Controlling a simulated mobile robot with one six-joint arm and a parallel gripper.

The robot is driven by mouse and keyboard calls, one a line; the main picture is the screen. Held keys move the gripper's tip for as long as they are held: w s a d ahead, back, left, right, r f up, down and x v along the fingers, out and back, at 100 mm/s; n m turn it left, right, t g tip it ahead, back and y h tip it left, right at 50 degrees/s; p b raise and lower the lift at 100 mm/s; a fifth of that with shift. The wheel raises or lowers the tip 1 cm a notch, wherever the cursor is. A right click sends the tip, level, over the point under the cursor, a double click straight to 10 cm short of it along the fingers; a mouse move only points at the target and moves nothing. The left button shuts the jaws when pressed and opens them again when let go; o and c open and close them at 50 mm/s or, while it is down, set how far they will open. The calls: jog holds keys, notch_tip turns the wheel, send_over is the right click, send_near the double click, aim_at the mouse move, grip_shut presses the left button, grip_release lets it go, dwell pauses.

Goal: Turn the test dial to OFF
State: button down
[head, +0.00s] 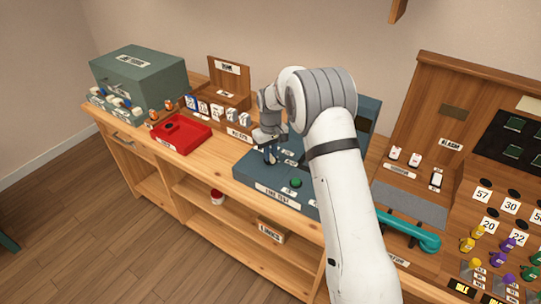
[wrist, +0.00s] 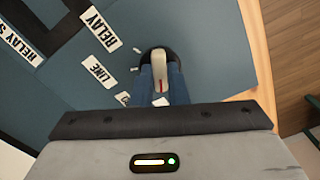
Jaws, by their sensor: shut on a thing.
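The test dial (wrist: 158,60) is a dark round knob with a pale raised bar and a red mark on the bar. It sits on the blue-grey line test panel (wrist: 205,35), which also shows in the head view (head: 245,172). My gripper (wrist: 160,78) is shut on the dial's bar, with one blue finger on each side. In the head view my gripper (head: 270,157) points down at the panel's left part and hides the dial.
A green button (head: 296,183) stands on the panel right of my gripper. A red tray (head: 180,134) lies to the left on the wooden bench. A teal handset (head: 410,231) and a board with colored plugs (head: 480,232) are to the right.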

jog(key=shift+n, duration=0.5)
jog(key=c, duration=1.4)
grip_release()
jog(key=shift+c, duration=0.2)
jog(key=shift+r, duration=0.1)
notch_tip(320, 180, up, 7)
jog(key=shift+b, duration=0.6)
jog(key=shift+r, duration=0.35)
